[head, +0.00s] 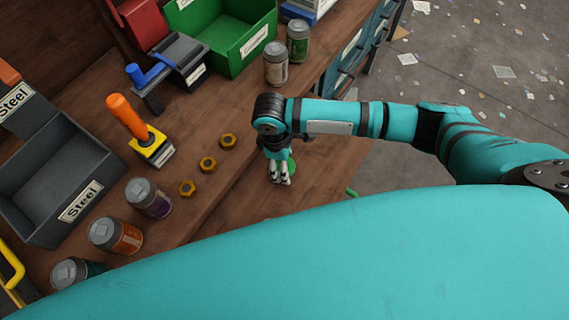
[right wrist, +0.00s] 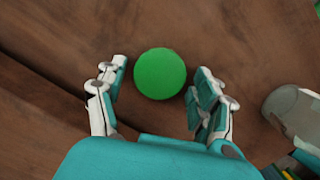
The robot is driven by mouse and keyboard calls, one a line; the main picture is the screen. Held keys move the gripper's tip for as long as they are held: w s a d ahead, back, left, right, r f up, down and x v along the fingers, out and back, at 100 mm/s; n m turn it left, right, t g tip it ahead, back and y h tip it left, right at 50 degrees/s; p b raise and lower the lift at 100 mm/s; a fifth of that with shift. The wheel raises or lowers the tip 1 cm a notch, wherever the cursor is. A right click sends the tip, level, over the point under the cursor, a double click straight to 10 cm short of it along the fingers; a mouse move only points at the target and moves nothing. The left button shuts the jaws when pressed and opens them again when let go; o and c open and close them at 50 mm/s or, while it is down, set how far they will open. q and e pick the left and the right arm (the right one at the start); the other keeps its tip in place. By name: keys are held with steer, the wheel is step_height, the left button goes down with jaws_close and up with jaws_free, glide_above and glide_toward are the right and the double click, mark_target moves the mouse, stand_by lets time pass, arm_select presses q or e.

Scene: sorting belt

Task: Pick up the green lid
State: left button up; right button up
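The green lid (head: 291,166) is a round flat disc on the brown wooden bench, partly hidden behind my right gripper in the head view. In the right wrist view the whole green lid (right wrist: 160,74) shows, lying between and slightly beyond the fingertips. My right gripper (head: 280,180) points down over the bench beside the lid. Its fingers (right wrist: 155,88) are spread apart, with a gap on both sides of the lid, and hold nothing. My left gripper is not in view.
Several brass nuts (head: 208,164) lie left of the gripper, near an orange-handled joystick (head: 127,117). Cans (head: 276,64) stand behind, by a green bin (head: 225,32). More cans (head: 116,235) and a dark steel bin (head: 52,180) are at left. A can (right wrist: 296,110) is right in the wrist view.

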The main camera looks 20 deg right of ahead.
steer(key=c, duration=0.4)
steer(key=shift+c, duration=0.2)
steer(key=shift+r, duration=0.1)
step_height(320, 180, up, 10)
